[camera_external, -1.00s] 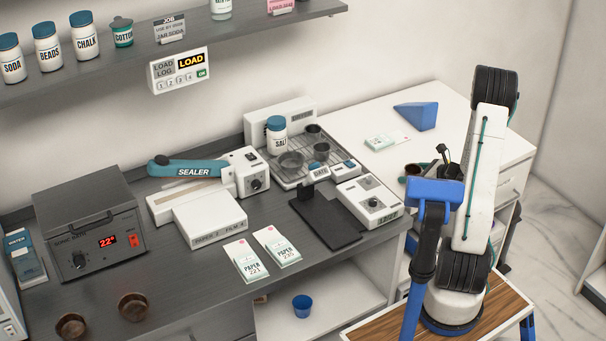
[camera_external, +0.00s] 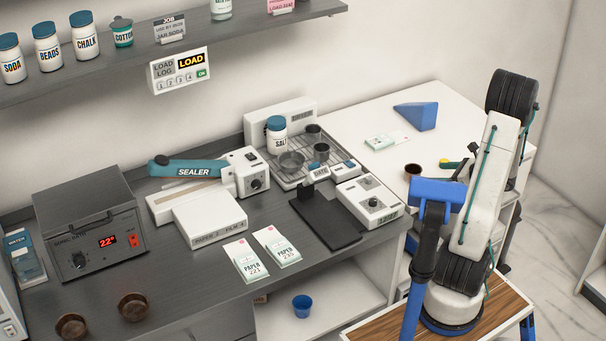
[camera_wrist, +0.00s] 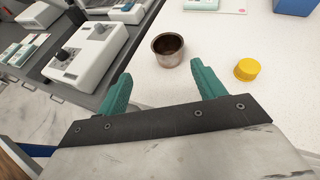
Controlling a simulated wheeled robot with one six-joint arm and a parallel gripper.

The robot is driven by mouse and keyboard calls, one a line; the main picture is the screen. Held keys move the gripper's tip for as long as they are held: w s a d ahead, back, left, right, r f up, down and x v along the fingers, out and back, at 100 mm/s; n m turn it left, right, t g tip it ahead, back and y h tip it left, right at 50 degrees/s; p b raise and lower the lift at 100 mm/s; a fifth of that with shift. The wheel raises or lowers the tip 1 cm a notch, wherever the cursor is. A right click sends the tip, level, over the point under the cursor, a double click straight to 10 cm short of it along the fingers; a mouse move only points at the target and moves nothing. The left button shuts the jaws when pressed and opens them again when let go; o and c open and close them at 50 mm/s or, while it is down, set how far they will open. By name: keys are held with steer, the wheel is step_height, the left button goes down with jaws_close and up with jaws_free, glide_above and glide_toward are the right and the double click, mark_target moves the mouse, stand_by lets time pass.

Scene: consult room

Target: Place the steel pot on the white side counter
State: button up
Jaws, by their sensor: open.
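The steel pot (camera_wrist: 168,50), a small open cup with a brownish inside, stands upright on the white side counter (camera_wrist: 150,85). In the external view the pot (camera_external: 411,171) is near the counter's left part, beside my arm. My gripper (camera_wrist: 160,72) is open, with its two teal fingers apart and empty. The pot is just beyond the fingertips, not between them. In the external view my gripper is mostly hidden behind my arm.
A yellow cap (camera_wrist: 247,69) lies right of the pot. A blue wedge (camera_external: 415,116) and a small packet (camera_external: 380,142) are farther back on the counter. The dark bench at left holds a white device (camera_external: 368,201) and a rack tray (camera_external: 300,178) with several vessels.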

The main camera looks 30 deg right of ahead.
steer(key=s+a+r+n+g+y, duration=0.1)
steer(key=a+r+n+g+y, duration=0.2)
steer(key=a+n, duration=0.5)
steer(key=s+a+r+n+g, duration=0.25)
steer(key=a+n+g, duration=0.3)
steer(key=a, duration=0.55)
steer(key=s+a+r+n+g+h, duration=0.1)
steer(key=s+a+r+n+h, duration=0.1)
steer(key=s+n, duration=0.4)
steer(key=s+a+r+n+g+h, duration=0.1)
steer(key=s+a+r+n+h, duration=0.2)
steer(key=s+n+h, duration=0.3)
steer(key=shift+r+n+h, duration=0.3)
steer(key=shift+r+n, duration=0.4)
steer(key=shift+n, duration=1.95)
